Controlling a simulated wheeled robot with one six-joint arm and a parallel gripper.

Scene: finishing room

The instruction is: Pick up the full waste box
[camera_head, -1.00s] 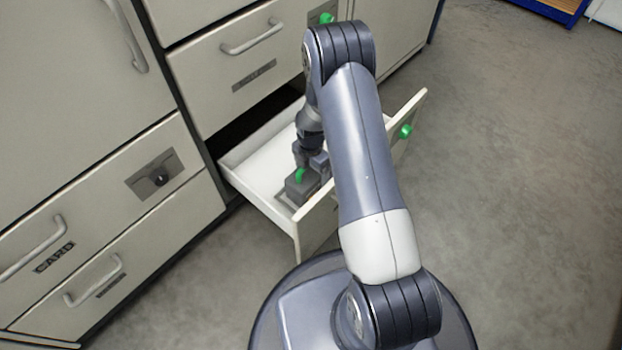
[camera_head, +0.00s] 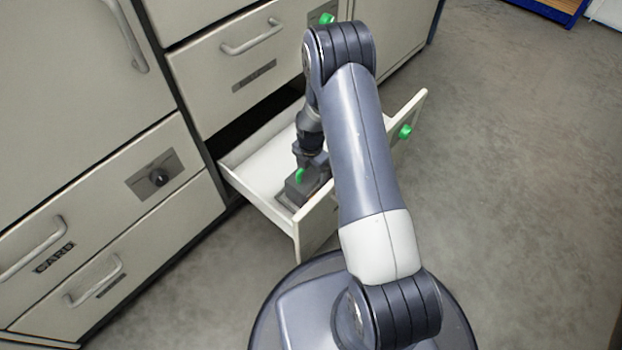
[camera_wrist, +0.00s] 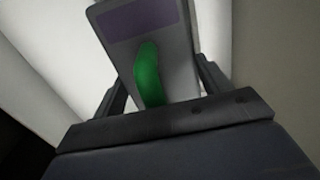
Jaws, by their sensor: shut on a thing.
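The waste box (camera_wrist: 176,55) is grey with a purple patch and a green piece (camera_wrist: 148,75) on it. In the head view the grey box (camera_head: 297,190) lies in the open drawer, near its front left corner. The drawer (camera_head: 256,198) is white inside and pulled out from the cabinet. My gripper (camera_wrist: 160,98) reaches down into the drawer, with a dark finger on each side of the box, shut on it. My arm hides part of the drawer and its front. Whether the box touches the drawer floor cannot be told.
Grey cabinets (camera_head: 82,90) with bar handles stand on the left and behind the drawer. A closed drawer (camera_head: 240,75) is above the open one. A green knob (camera_head: 405,131) sits on the open drawer's front. The floor (camera_head: 520,190) on the right is clear.

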